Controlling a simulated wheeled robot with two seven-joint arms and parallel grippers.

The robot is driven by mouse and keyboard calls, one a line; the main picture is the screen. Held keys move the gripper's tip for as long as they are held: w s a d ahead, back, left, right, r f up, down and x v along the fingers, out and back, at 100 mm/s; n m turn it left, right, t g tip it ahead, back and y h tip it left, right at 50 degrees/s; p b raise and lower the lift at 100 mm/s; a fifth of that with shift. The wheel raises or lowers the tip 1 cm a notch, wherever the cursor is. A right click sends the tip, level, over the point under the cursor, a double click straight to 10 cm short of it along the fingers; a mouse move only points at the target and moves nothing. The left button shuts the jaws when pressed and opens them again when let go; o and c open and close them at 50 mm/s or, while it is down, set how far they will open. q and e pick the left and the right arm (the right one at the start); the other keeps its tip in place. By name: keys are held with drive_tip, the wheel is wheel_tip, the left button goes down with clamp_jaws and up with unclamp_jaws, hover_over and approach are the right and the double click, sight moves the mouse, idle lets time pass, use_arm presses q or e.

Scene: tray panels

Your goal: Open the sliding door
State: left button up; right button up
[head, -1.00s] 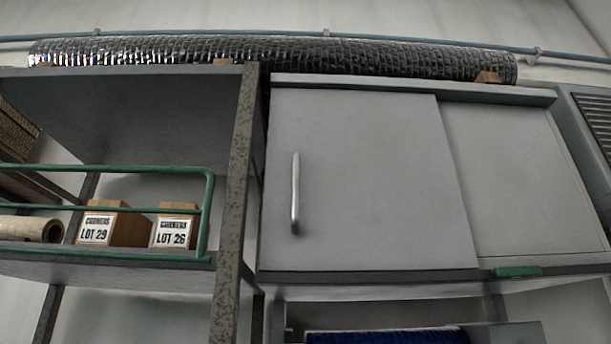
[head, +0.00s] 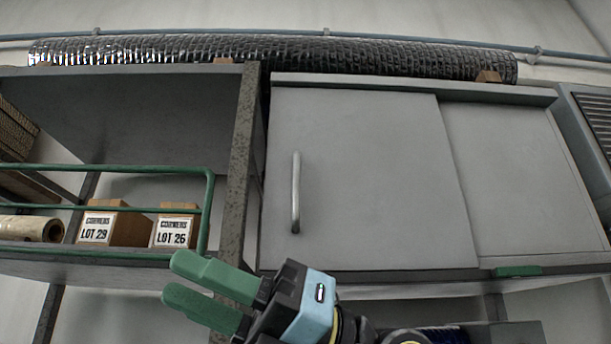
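The sliding door (head: 370,180) is a plain grey panel covering the left part of a wall cabinet. A vertical metal bar handle (head: 296,192) is fixed near its left edge. The door overlaps a second grey panel (head: 515,180) on the right. My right gripper (head: 168,279) comes in from the bottom, below and left of the handle and apart from it. Its two green fingers point left with a gap between them, and nothing is held. My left gripper is not in view.
A shelf post (head: 240,150) stands left of the cabinet. A green rail (head: 120,168) fronts a shelf with labelled boxes (head: 130,228) and a roll (head: 30,229). A green piece (head: 517,271) sits on the cabinet's lower right edge. A foil duct (head: 380,60) lies on top.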

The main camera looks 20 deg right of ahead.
wheel_tip(320, 180, up, 3)
drive_tip(key=t+h, duration=0.4)
drive_tip(key=m+t+h, duration=0.8)
drive_tip(key=t+h, duration=0.4)
approach(299, 181)
drive_tip(key=p+x, duration=0.3)
drive_tip(key=x, duration=0.5)
drive_tip(key=shift+a, duration=0.1)
clamp_jaws()
